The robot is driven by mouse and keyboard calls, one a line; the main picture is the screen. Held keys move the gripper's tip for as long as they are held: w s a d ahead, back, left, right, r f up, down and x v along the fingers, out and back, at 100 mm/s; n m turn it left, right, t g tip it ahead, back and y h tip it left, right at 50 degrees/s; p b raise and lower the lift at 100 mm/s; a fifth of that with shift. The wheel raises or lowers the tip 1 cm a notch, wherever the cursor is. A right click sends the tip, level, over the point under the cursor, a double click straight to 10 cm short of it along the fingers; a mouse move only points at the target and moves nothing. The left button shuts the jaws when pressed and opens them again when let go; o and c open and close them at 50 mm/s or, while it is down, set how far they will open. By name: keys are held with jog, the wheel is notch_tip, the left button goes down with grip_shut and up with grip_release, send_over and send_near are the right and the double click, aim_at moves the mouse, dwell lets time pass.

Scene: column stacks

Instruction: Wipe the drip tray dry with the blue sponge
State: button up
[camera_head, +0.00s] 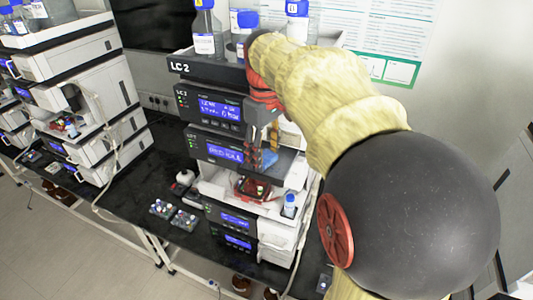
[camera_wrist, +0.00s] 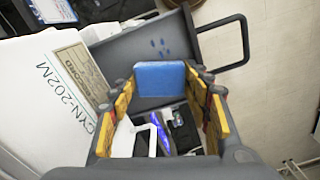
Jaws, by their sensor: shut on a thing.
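My gripper (camera_wrist: 166,76) is shut on the blue sponge (camera_wrist: 160,82), which sits between the yellow-padded fingers in the wrist view. The dark grey drip tray (camera_wrist: 120,48) lies beyond the sponge, with several blue drops (camera_wrist: 158,46) on its surface. I cannot tell whether the sponge touches the tray. In the head view, my gripper (camera_head: 262,140) reaches down in front of the LC 2 stack, and the sponge (camera_head: 268,158) shows as a small blue patch at the tray (camera_head: 288,166).
A black handle (camera_wrist: 245,45) juts out from the tray. A white housing (camera_wrist: 35,100) stands close on the left in the wrist view.

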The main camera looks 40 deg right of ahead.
jog(key=shift+s+d+f, duration=0.1)
jog(key=shift+s+d, duration=0.1)
jog(key=shift+s, duration=0.35)
jog(key=shift+s+d, duration=0.2)
jog(key=shift+s, duration=0.3)
jog(key=shift+w+a+f, duration=0.1)
jog(key=shift+w+a, duration=0.15)
jog(key=shift+w, duration=0.3)
jog(key=shift+w+a+f, duration=0.1)
jog(key=shift+w+a, duration=0.1)
jog(key=shift+w, duration=0.3)
jog(key=shift+s+d, duration=0.25)
jog(key=shift+s, duration=0.3)
jog(key=shift+s+d, duration=0.2)
jog(key=shift+s, duration=0.35)
jog(key=shift+c, duration=0.4)
jog(key=shift+w+a+r+p, duration=0.1)
jog(key=shift+w+a+p, duration=0.15)
jog(key=shift+w, duration=0.45)
jog(key=shift+w+a+r+p, duration=0.1)
jog(key=shift+w+a+p, duration=0.15)
jog(key=shift+w, duration=0.4)
jog(key=shift+s, duration=0.1)
jog(key=shift+r, duration=0.15)
jog(key=shift+r+p, duration=2.2)
jog(key=shift+r, duration=0.7)
jog(key=shift+r, duration=0.1)
